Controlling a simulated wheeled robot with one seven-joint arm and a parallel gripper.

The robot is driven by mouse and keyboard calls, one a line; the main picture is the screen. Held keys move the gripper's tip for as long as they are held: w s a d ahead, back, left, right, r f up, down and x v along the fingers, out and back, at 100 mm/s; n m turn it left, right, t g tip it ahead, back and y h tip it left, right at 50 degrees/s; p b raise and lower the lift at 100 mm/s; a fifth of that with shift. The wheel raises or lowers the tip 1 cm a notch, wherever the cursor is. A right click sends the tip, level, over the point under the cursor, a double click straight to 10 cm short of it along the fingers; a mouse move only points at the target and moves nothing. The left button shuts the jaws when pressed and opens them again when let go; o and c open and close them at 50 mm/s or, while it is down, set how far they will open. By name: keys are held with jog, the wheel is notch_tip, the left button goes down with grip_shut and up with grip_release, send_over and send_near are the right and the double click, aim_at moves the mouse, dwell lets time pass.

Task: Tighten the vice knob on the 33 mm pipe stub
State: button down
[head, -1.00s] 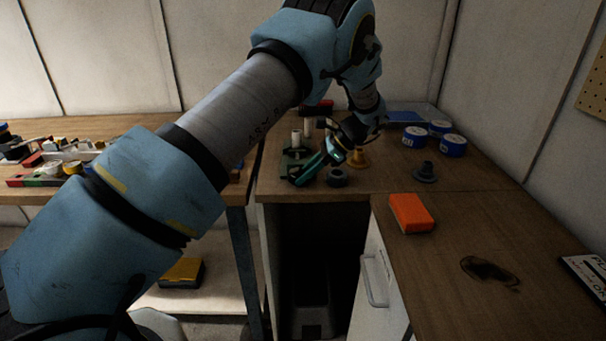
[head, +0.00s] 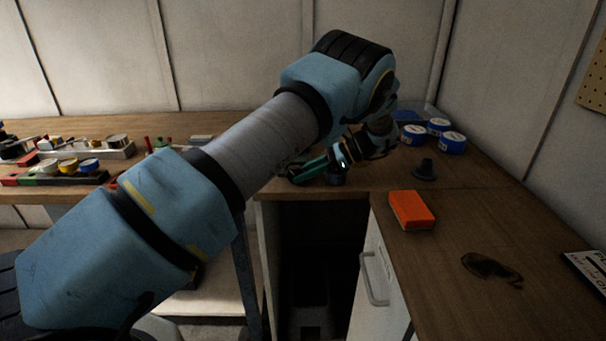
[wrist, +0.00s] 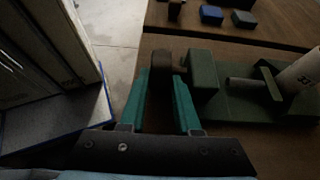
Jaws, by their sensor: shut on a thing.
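The green vice (wrist: 205,82) sits on the bench in the wrist view. Its screw rod (wrist: 242,84) runs right to an upright jaw plate beside the pale pipe stub (wrist: 301,70), which is cut off by the right edge. The dark brown vice knob (wrist: 162,60) is at the vice's left end. My gripper (wrist: 162,76) has its two teal fingers on either side of the knob and is shut on it. In the head view my gripper (head: 300,178) is low at the bench's front edge. My arm hides the vice and stub there.
An orange block (head: 411,209), a dark flanged piece (head: 425,170) and several blue rolls (head: 452,142) lie right of my gripper. A cabinet door (head: 373,285) stands open below. Small blocks (wrist: 211,15) lie behind the vice.

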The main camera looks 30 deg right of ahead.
jog(key=c, duration=0.9)
grip_release()
jog(key=shift+d, duration=0.1)
jog(key=shift+s+d+r+b, duration=0.1)
jog(key=shift+s+d+b, duration=0.05)
jog(key=shift+d+b, duration=0.15)
jog(key=b+v, duration=0.3)
jog(key=v, duration=0.6)
jog(key=shift+b, duration=0.35)
jog(key=shift+v, duration=1.05)
